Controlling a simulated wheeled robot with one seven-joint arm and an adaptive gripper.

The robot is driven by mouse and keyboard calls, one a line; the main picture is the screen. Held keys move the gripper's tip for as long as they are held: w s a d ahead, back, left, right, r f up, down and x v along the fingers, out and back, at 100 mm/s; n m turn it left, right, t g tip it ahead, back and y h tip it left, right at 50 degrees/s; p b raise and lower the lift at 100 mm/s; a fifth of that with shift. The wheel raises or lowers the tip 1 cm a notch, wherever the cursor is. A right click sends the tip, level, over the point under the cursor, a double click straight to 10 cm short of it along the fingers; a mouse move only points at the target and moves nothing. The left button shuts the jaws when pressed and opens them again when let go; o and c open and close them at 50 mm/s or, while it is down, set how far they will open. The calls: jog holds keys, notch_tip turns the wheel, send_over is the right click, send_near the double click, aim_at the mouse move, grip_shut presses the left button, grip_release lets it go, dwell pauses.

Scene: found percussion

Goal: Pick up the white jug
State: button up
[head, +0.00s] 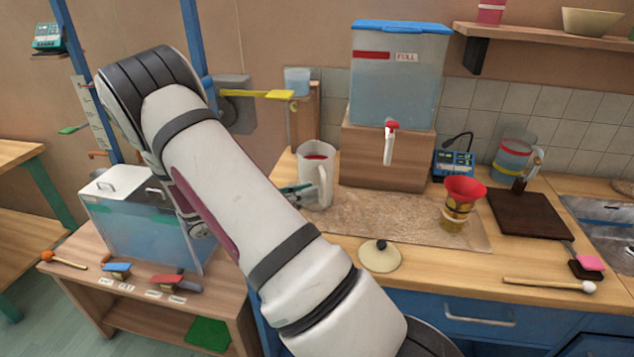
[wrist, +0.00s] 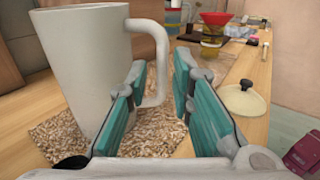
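My gripper (head: 297,190) is at the jug's side, low against the counter in the head view. In the wrist view my gripper (wrist: 160,72) is open, with teal pads apart and the handle showing in the gap between them. I cannot tell whether a pad touches the handle.
The mat (head: 400,208) has bare room right of the jug. A round lid (head: 380,258) lies at the counter's front edge. A red funnel (head: 465,190) on a yellow vessel stands further right. The tank (head: 398,75) sits on a wooden block (head: 385,155) behind.

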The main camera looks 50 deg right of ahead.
aim_at(323, 204)
jog(key=p+x, duration=0.1)
jog(key=x, duration=0.4)
jog(key=shift+s, duration=0.15)
grip_shut()
jog(key=shift+r, duration=0.2)
